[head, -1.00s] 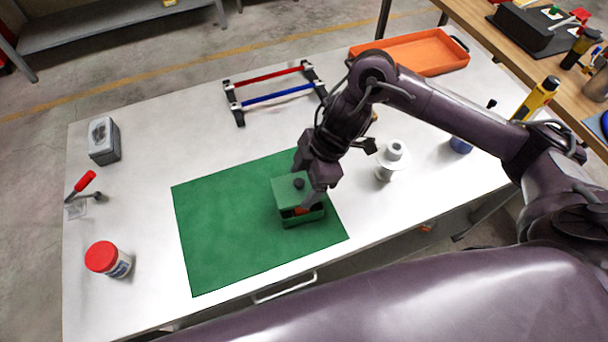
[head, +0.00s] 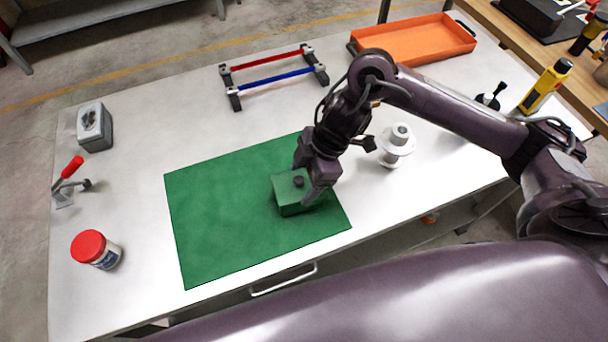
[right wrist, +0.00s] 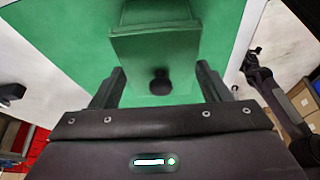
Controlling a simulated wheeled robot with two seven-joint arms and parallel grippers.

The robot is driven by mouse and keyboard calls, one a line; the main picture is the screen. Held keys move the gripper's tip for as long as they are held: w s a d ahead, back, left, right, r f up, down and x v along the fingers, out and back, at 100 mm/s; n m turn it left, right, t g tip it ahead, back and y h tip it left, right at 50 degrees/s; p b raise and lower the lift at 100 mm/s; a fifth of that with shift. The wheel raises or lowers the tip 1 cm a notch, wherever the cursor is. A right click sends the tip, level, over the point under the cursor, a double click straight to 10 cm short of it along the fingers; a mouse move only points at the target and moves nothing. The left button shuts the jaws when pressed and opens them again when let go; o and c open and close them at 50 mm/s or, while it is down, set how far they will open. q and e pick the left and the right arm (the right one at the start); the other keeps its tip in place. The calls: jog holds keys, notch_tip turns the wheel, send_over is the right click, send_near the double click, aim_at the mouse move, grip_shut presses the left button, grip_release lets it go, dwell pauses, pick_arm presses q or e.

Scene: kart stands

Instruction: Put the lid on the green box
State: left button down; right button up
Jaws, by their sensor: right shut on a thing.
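The green lid (head: 286,186) with a black knob is level at the top of the green box (head: 290,208), near the right side of the green mat. No gap shows between them in the head view, but I cannot tell whether the lid is fully seated. My right gripper (head: 308,192) is shut on the lid, reaching down from above. In the right wrist view the lid (right wrist: 155,50) and its black knob (right wrist: 160,83) sit between the two fingers of the right gripper (right wrist: 160,76), and part of the box (right wrist: 155,12) shows past the lid's edge. My left gripper is not in view.
The green mat (head: 220,215) is otherwise bare. A white spool (head: 395,148) stands right of my gripper. A red-capped jar (head: 95,249), red-handled clamp (head: 68,182) and grey block (head: 94,127) stand at left. A rack (head: 275,78) and orange tray (head: 415,45) are at the back.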

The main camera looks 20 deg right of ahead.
jog(key=shift+p, duration=0.55)
dwell(0.9)
jog(key=shift+f, duration=0.1)
dwell(0.9)
jog(key=shift+p, duration=0.45)
dwell(0.4)
jog(key=o, duration=1.1)
jog(key=shift+c, duration=0.2)
jog(key=shift+o, duration=0.4)
jog(key=shift+r+p, duration=3.5)
jog(key=shift+p, duration=0.3)
